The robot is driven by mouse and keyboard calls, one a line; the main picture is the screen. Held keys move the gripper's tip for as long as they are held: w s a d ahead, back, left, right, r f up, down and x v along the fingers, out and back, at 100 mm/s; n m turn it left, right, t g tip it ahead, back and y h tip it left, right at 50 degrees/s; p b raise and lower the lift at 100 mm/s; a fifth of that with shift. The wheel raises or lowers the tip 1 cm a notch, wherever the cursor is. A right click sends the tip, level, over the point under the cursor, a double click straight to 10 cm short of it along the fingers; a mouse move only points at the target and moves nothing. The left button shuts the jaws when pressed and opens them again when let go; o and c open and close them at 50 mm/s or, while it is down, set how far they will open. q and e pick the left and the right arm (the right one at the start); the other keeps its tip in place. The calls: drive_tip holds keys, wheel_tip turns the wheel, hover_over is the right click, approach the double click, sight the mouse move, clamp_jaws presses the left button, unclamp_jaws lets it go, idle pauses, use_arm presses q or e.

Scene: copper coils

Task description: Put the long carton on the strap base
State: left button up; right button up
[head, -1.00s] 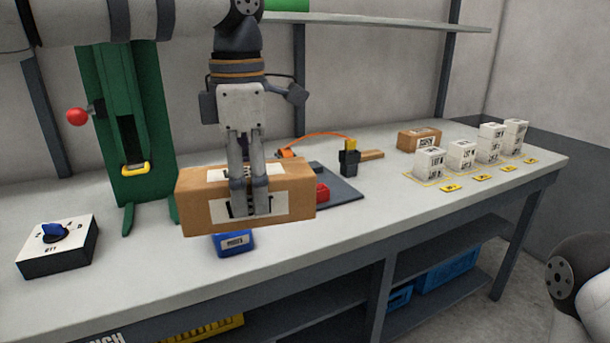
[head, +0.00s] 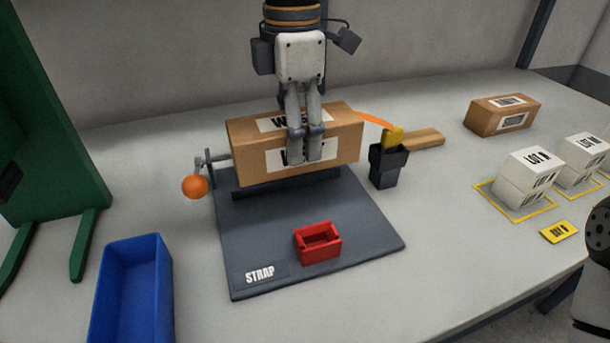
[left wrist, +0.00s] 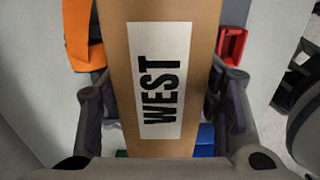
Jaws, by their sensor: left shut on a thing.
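The long brown carton (head: 250,150) has white labels and is held level over the back part of the dark grey strap base (head: 350,225), which is marked STRAP. A dark block shows under the carton; I cannot tell whether they touch. My left gripper (head: 306,158) comes down from above and is shut on the carton's middle. In the left wrist view the carton (left wrist: 160,140) shows a WEST label, with a finger on each side. My right gripper is out of view.
A red bin (head: 318,243) sits on the base's front. An orange ball handle (head: 195,187) is at its left, a dark tool (head: 388,165) at its right. A blue bin (head: 135,290) stands front left. Another carton (head: 502,115) and white LOT boxes (head: 528,180) stand right.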

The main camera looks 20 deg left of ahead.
use_arm(q)
drive_tip(key=f, duration=0.8)
drive_tip(key=shift+s+f, duration=0.2)
drive_tip(key=shift+s, duration=0.15)
drive_tip(key=o, duration=1.6)
drive_tip(key=shift+f, duration=0.1)
wheel_tip(320, 180, up, 12)
drive_tip(key=shift+r, duration=0.1)
